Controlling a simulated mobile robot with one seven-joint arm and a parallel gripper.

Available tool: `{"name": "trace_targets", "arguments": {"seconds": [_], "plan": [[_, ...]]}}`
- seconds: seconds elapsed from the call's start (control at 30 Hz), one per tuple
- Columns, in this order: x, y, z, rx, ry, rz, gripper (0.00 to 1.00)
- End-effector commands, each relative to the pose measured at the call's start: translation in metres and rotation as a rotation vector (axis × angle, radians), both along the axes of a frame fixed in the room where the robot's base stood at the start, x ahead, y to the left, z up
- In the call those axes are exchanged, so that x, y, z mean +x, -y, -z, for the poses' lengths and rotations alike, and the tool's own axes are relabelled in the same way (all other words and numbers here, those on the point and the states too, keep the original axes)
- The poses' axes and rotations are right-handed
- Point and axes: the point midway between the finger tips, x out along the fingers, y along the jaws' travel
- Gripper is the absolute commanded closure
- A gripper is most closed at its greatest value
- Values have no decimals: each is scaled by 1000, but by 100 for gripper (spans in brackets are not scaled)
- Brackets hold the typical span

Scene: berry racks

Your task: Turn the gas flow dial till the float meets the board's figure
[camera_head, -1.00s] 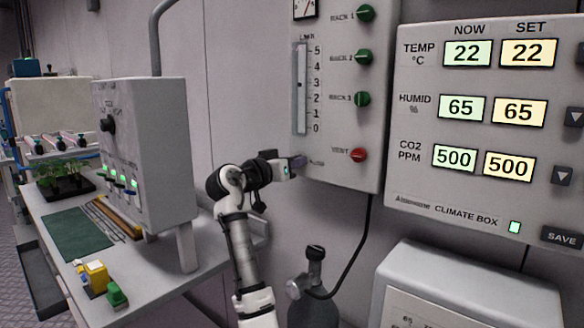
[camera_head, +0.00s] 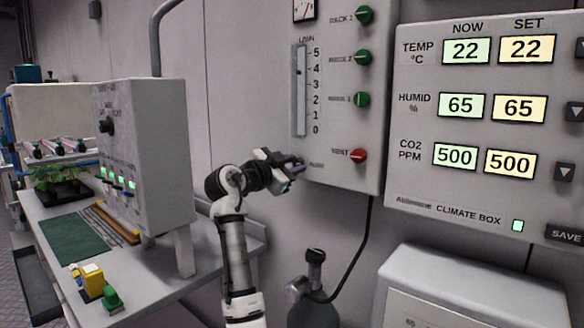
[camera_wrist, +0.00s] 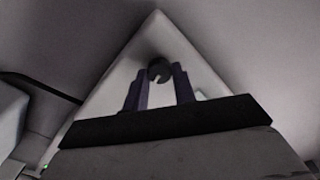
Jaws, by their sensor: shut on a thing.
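The gas panel (camera_head: 335,170) on the wall carries a tall flow tube (camera_head: 301,92) with a scale from 0 to 5 L/min. The flow dial is a dark round knob (camera_wrist: 160,70) at the panel's lower left, mostly hidden by my gripper in the head view. My gripper (camera_head: 298,163) is shut on this knob, with one finger on each side in the wrist view. A pale notch shows on the knob's face. I see no separate board with a flow figure.
Green rack knobs (camera_head: 364,57) and a red vent knob (camera_head: 358,156) sit on the panel, right of the tube. The climate box (camera_head: 480,200) hangs at right. A dark gas bottle (camera_head: 314,290) stands below; a bench (camera_head: 150,285) is at left.

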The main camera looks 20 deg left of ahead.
Motion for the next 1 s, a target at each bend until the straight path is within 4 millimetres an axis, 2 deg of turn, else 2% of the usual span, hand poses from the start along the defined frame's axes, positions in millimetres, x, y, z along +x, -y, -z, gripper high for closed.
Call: {"name": "trace_targets", "arguments": {"seconds": [0.63, 0.67, 0.8, 1.0], "plan": [[0, 0, 3, 46, 11, 1, 96], [0, 0, 3, 46, 11, 1, 71], [0, 0, 2, 46, 12, 1, 53], [0, 0, 1, 45, 14, 1, 52]]}}
